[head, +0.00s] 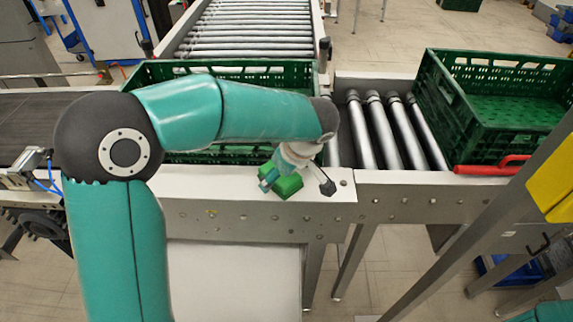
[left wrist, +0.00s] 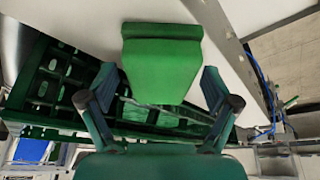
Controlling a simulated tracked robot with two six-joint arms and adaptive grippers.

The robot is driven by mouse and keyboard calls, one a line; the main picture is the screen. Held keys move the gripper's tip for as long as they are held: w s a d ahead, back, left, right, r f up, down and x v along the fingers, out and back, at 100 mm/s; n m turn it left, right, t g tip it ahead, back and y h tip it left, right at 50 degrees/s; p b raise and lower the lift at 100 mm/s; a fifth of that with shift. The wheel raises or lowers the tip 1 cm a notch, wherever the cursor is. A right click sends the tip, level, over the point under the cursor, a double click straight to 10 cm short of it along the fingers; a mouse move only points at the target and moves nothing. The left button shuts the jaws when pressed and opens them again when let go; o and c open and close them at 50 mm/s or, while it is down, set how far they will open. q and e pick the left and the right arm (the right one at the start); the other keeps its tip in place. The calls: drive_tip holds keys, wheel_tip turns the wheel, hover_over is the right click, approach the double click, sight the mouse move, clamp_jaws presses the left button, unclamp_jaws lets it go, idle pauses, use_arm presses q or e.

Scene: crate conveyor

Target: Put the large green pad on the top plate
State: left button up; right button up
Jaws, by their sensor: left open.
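The green pad (head: 287,187) is a bright green block at the white front ledge (head: 220,182) of the conveyor, near its right end. It looks as if it rests there, but its underside is hidden. My left gripper (head: 298,182) reaches down over the pad, its fingers spread on either side of it. In the left wrist view the pad (left wrist: 162,68) lies ahead of the open fingers (left wrist: 160,95), with clear gaps at both sides. I cannot tell which surface is the top plate. My right gripper is not in view.
A green crate (head: 240,72) stands behind my left arm, close behind the ledge. Another green crate (head: 500,140) stands on the right, by a red handle (head: 492,168). Bare rollers (head: 385,130) lie between them. A yellow panel (head: 552,170) on a slanted post is at the right.

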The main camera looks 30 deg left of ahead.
use_arm(q)
drive_tip(key=v, duration=1.2)
drive_tip(key=shift+b, duration=0.45)
